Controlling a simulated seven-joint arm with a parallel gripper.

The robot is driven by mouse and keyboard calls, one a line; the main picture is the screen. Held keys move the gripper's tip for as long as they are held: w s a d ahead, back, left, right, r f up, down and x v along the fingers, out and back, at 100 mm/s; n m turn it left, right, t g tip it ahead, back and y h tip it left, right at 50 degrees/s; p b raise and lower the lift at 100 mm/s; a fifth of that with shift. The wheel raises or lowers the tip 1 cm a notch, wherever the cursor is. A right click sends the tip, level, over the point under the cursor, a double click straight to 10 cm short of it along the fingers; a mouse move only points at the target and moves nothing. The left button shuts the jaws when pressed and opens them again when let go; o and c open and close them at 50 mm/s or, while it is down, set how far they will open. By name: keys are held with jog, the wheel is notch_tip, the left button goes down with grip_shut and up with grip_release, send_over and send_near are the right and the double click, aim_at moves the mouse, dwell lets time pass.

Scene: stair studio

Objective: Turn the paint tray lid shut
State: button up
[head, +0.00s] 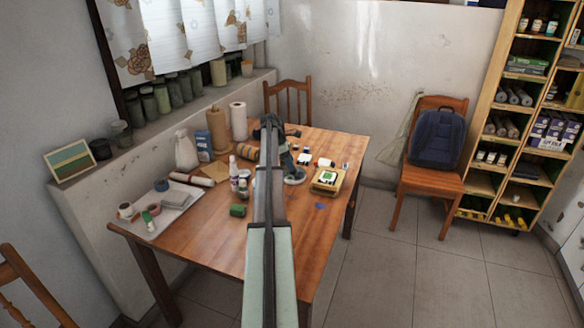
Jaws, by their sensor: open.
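My arm reaches from the bottom middle of the head view out over the wooden table. My gripper (291,174) is at its far end, low over the right half of the table. It is open, but its fingers are small and partly lost against my arm. A yellowish box-like tray (318,187) with a white and green top stands just right of my gripper, apart from it. It may be the paint tray; I cannot make out its lid clearly. Small white, red and dark pieces (306,158) lie behind it.
A white tray (181,203) with tape rolls and bottles is on the table's left. Paper rolls (238,120) and bottles stand behind. A chair with a blue backpack (437,137) and a shelf (497,120) are at right.

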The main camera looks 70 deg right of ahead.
jog(key=shift+x, duration=1.55)
jog(key=shift+w, duration=0.1)
jog(key=c, duration=1)
jog(key=shift+c, duration=0.2)
